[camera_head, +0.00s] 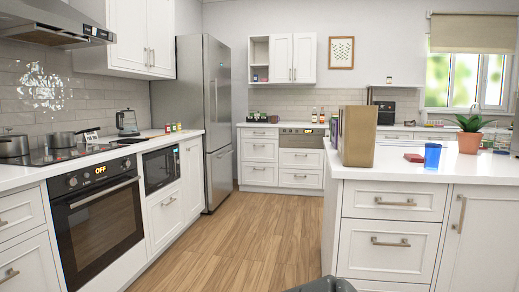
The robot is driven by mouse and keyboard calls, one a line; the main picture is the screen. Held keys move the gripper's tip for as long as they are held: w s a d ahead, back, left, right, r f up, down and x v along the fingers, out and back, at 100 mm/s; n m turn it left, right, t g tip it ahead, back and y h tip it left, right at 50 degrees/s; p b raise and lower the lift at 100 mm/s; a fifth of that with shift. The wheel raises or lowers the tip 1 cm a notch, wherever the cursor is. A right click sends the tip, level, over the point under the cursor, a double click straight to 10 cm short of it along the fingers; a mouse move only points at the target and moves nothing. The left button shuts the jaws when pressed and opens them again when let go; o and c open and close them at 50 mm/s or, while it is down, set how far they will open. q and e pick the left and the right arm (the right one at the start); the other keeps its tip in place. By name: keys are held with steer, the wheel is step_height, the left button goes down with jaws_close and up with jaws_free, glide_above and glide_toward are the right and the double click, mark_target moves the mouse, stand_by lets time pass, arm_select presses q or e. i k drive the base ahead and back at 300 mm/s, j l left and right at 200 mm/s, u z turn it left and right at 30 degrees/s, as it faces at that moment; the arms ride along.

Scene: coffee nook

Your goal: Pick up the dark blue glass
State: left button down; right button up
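The blue glass (432,156) stands upright on the white countertop of the island at the right. It looks bright to mid blue from here. It stands between a tan box-like holder (358,136) on its left and a potted plant (470,134) on its right, apart from both. No gripper is clearly in view. A dark rounded shape shows at the bottom edge, and I cannot tell which part it is.
A small red item (413,158) lies just left of the glass. The island (390,212) has white drawers below its top. A stove and oven (98,205) line the left wall, with a fridge (200,115) beyond. The wooden floor (225,245) between is clear.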

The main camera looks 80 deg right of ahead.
mark_target(432, 151)
steer(key=z, duration=3.7)
steer(key=i+l, duration=0.3)
steer(key=i+l+u, duration=0.1)
steer(key=i+l, duration=0.15)
steer(key=l, duration=0.3)
